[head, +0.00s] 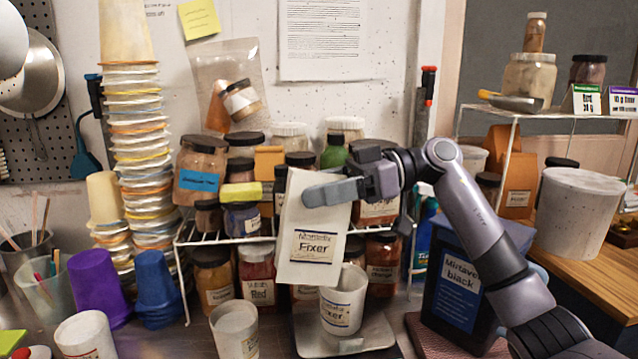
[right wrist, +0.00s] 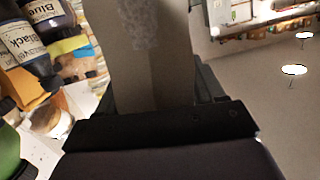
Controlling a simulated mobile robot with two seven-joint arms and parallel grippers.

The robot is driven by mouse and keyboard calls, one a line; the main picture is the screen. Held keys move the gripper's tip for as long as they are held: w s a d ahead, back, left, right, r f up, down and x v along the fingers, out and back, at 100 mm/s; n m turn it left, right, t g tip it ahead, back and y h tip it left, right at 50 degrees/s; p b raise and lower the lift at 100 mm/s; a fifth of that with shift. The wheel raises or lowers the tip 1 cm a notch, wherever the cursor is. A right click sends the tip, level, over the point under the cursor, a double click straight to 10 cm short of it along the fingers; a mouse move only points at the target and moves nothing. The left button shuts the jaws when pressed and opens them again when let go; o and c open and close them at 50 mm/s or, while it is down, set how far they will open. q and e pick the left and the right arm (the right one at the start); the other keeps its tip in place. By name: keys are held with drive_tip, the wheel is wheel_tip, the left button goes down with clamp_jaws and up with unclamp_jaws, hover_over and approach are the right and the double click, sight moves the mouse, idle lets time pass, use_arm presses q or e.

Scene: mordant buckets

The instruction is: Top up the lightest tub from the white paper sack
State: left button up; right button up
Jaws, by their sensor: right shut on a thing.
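The white paper sack (head: 313,255), labelled Fixer, hangs in my right gripper (head: 322,191), which is shut on its upper part. The sack is slightly tilted, its lower end just above and behind a white tub (head: 343,312) also labelled Fixer. In the right wrist view the sack (right wrist: 145,85) fills the space between the fingers, with pale grainy stuff at its top. The tub stands on a pale flat plate (head: 375,338). Another labelled white tub (head: 234,335) stands to its left, and a third (head: 86,338) farther left. The fill inside the tubs is hidden. My left gripper is not in view.
A wire rack (head: 215,240) crowded with jars stands close behind the sack. Purple (head: 98,285) and blue (head: 155,290) cups and tall cup stacks (head: 135,140) stand left.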

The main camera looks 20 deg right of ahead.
drive_tip(key=f+m+t+y+b, duration=0.1)
drive_tip(key=y, duration=0.1)
drive_tip(key=f+m+y+b, duration=0.1)
drive_tip(key=m+y, duration=0.1)
drive_tip(key=f+m+t+y+b, duration=0.1)
drive_tip(key=f+y, duration=0.1)
drive_tip(key=shift+w+d+m+t, duration=0.1)
drive_tip(key=shift+d+m+t, duration=0.2)
drive_tip(key=shift+m, duration=0.1)
drive_tip(key=shift+d+f+m+t+y, duration=0.2)
drive_tip(key=shift+f+m+t+y, duration=0.5)
drive_tip(key=shift+m+t, duration=0.2)
drive_tip(key=shift+w+d+f+m+t+y, duration=0.1)
drive_tip(key=shift+d+f+m+t+y, duration=0.15)
drive_tip(key=shift+m+t, duration=0.3)
drive_tip(key=shift+w+f+m+t+y, duration=0.1)
drive_tip(key=shift+f+m+t+y, duration=0.05)
drive_tip(key=shift+f+m+t, duration=0.3)
drive_tip(key=shift+r, duration=0.1)
drive_tip(key=shift+s, duration=0.1)
drive_tip(key=shift+d+f+m+t, duration=0.15)
drive_tip(key=shift+f+m+t, duration=0.25)
drive_tip(key=shift+m+t, duration=0.2)
